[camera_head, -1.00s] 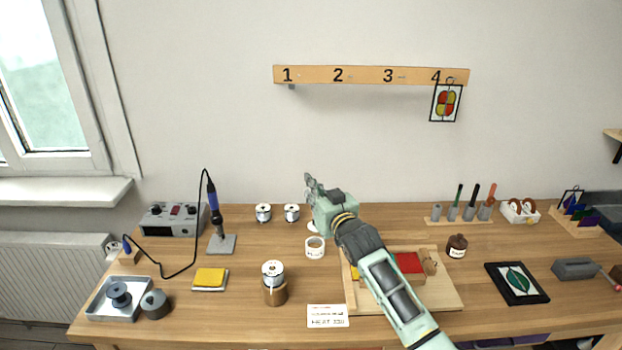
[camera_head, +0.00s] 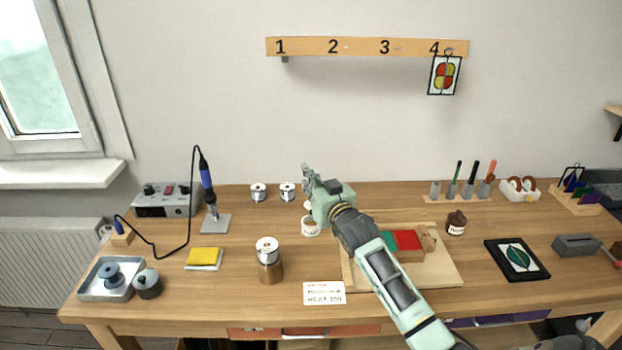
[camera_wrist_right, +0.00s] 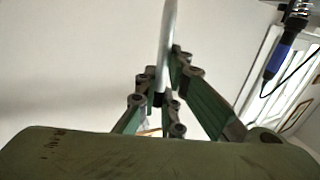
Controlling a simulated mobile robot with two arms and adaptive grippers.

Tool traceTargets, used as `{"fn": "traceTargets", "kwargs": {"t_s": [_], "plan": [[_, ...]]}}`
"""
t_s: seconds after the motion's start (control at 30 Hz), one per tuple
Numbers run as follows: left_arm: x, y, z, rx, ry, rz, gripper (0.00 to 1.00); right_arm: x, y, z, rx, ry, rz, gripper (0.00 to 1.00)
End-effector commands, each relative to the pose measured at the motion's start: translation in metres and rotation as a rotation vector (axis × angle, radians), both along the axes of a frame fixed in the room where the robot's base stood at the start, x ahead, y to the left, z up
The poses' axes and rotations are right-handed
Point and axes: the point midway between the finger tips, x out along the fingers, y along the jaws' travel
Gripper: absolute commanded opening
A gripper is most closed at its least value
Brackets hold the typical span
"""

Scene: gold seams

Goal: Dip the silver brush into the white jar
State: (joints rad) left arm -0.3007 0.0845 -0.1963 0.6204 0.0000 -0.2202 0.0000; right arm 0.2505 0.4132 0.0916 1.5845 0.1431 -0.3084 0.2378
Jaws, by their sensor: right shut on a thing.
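The white jar (camera_head: 311,229) stands on the workbench, left of the wooden board. My right gripper (camera_head: 307,174) is raised above and behind the jar in the head view, and its wrist partly covers the jar's right edge. In the right wrist view the gripper (camera_wrist_right: 167,88) is shut on a slim silver-grey rod, the silver brush (camera_wrist_right: 167,45). The brush's tip is not clear in either view, and I cannot tell whether it touches the jar. My left gripper is not in view.
Two spools (camera_head: 287,191) stand behind the jar. A soldering iron (camera_head: 207,183) stands farther left. A brush rack (camera_head: 458,197) and a brown bottle (camera_head: 456,223) are to the right.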

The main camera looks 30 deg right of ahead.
Motion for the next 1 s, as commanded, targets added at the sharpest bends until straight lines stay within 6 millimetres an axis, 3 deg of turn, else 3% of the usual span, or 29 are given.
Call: {"fn": "traceTargets", "kwargs": {"t_s": [0.27,0.7,1.0], "plan": [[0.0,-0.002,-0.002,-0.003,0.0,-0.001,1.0,0.0,0.0,-0.002,0.0,0.0,0.0,0.0],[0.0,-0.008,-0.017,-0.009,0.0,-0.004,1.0,0.0,0.0,-0.032,0.001,0.0,0.0,0.0],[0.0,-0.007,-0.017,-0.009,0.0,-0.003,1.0,0.0,0.0,-0.033,0.0,0.0,0.0,0.0]]}}
